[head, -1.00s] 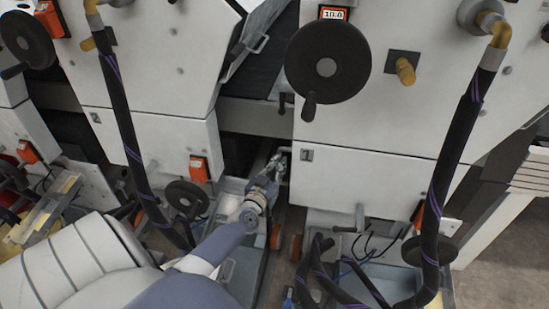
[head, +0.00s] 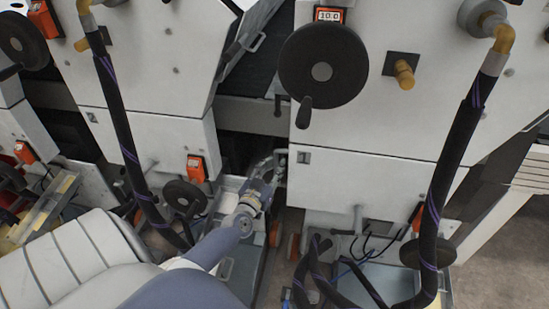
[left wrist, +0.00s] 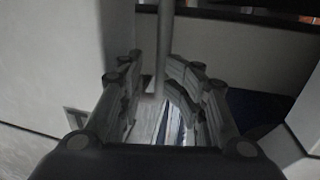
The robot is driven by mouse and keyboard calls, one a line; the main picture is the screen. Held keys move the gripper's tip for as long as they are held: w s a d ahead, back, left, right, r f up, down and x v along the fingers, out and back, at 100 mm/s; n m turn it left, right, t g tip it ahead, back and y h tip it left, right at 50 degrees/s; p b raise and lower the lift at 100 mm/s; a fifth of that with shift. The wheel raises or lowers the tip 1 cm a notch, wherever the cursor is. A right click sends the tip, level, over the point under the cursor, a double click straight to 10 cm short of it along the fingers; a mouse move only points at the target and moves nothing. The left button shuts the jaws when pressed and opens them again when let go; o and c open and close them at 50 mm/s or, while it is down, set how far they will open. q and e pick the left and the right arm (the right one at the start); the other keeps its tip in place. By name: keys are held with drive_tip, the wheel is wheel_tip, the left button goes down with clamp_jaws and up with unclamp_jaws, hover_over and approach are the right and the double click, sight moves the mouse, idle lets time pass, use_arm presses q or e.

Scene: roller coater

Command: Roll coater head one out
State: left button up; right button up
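The coater head (head: 365,185) is the large white panelled machine section at centre right in the head view. A black handwheel (head: 323,71) sits on its upper panel. A small grey handle (head: 281,165) stands at the left edge of its lower panel. My left gripper (head: 272,166) is at this handle, in the gap between two white machine sections. In the left wrist view a vertical grey bar (left wrist: 164,40) stands between the fingers of my left gripper (left wrist: 153,72), which are apart. Whether the right-hand finger touches the bar is unclear. My right gripper is not in view.
Another white machine section (head: 150,150) stands close on the left. Black hoses (head: 120,125) hang in front of both sections. A lower handwheel (head: 185,198) and a grey tray (head: 390,283) are near the floor. Bare floor (head: 500,265) shows at right.

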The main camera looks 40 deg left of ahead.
use_arm(q)
drive_tip(key=shift+p+v, duration=0.3)
drive_tip(key=shift+v, duration=0.75)
drive_tip(key=p+v, duration=0.2)
drive_tip(key=v, duration=0.5)
drive_tip(key=shift+s, duration=0.4)
drive_tip(key=shift+p, duration=0.35)
drive_tip(key=v, duration=1.2)
